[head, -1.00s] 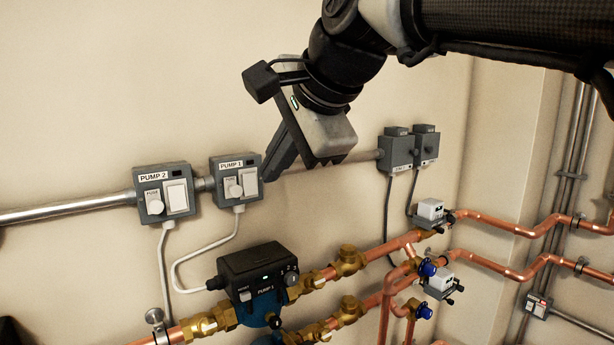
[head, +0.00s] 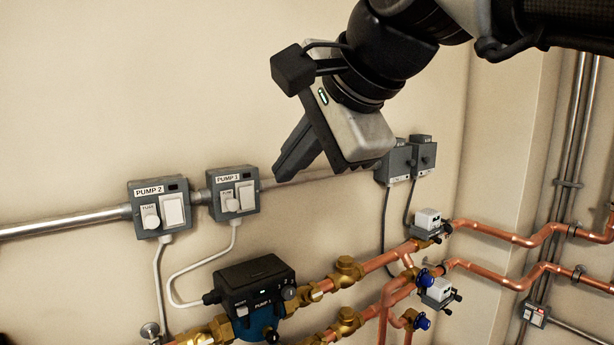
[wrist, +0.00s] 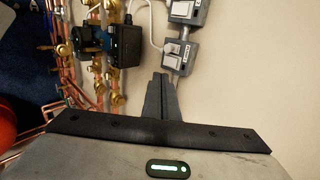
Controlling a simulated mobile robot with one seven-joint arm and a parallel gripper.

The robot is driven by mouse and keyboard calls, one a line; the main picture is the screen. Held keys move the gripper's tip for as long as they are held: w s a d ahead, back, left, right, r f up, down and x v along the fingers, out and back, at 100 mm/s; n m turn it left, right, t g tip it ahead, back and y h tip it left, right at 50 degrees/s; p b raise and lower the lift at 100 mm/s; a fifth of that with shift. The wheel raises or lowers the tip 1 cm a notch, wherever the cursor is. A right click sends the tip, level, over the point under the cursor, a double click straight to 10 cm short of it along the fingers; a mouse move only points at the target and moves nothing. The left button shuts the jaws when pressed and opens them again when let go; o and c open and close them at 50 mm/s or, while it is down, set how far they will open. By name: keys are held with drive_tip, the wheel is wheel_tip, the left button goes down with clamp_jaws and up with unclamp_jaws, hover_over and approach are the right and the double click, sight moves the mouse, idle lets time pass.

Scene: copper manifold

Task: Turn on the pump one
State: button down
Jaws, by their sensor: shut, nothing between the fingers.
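The PUMP 1 switch box (head: 228,205) is a grey box on the wall pipe, with a white round fuse knob and a white rocker switch (head: 247,196). The small window at its top looks dark. In the wrist view the box (wrist: 188,58) is just beyond the fingertips, to the right. My gripper (head: 280,172) is shut and empty, up and right of the box, with a visible gap between them. Its fingers (wrist: 160,78) also show in the wrist view. I cannot tell the rocker's position for sure.
The similar PUMP 2 box (head: 150,222) is to the left. A black and blue pump labelled PUMP 1 (head: 255,290) sits below on copper pipes with brass valves. Two more grey boxes (head: 394,166) are on the wall behind my gripper. The wall above the boxes is clear.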

drive_tip(key=shift+s+d+f+t+y, duration=0.15)
drive_tip(key=shift+s+d+f+y, duration=0.05)
drive_tip(key=shift+f, duration=0.3)
drive_tip(key=shift+s+d+f+t+y, duration=0.15)
drive_tip(key=shift+s+f+y, duration=0.05)
drive_tip(key=shift+f, duration=0.25)
approach(246, 208)
wheel_tip(246, 208, down, 3)
drive_tip(key=shift+w+a+f+p, duration=0.1)
drive_tip(key=shift+w+a+p, duration=0.15)
drive_tip(key=shift+w+a, duration=0.6)
drive_tip(key=shift+w+a+f+p, duration=0.1)
drive_tip(key=shift+w+a+p, duration=0.1)
drive_tip(key=shift+w+a, duration=0.65)
drive_tip(key=shift+w+d, duration=0.2)
